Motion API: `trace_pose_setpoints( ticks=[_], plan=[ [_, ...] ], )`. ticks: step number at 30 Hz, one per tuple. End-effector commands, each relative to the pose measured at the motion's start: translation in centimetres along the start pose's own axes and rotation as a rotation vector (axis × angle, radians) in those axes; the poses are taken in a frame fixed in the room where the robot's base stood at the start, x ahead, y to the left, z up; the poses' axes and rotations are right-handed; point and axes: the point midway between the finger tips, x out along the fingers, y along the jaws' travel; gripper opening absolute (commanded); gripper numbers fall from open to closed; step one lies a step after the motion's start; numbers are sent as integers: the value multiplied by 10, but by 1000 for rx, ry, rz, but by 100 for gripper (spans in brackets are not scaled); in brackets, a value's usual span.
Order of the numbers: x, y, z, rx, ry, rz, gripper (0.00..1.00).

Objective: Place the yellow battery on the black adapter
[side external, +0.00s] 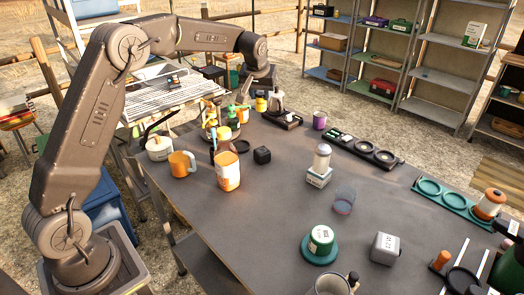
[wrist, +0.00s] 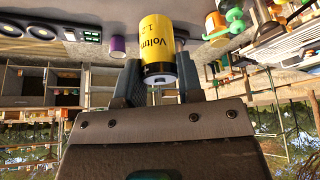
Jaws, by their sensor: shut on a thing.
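The yellow battery (wrist: 156,42), a cylinder with dark print and a dark end band, is between the two fingers of my gripper (wrist: 157,70) in the wrist view. The fingers are shut on its sides. In the side view my gripper (side external: 264,92) is at the far end of the table, and a small yellow shape (side external: 261,104) beside it appears to be the battery. A low black base (side external: 284,119) lies just below and right of it, and a small black block (side external: 262,155) sits nearer. I cannot tell which is the black adapter.
A purple cup (side external: 319,120) and a long dark tray with round sockets (side external: 364,151) are to the right. An orange mug (side external: 182,163), an orange-white canister (side external: 227,172) and several small items crowd the left.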

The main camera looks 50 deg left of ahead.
Motion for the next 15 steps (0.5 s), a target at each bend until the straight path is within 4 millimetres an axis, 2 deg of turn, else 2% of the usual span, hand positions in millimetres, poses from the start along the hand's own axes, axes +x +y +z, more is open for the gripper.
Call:
trace_pose_setpoints(
  ticks=[1, 11, 15],
  plan=[
    [11, 3, 7, 7, -9, 0, 7],
    [52, 4, 26, 9, -8, 1, 7],
    [76, 4, 37, 9, -9, 1, 7]
  ],
)
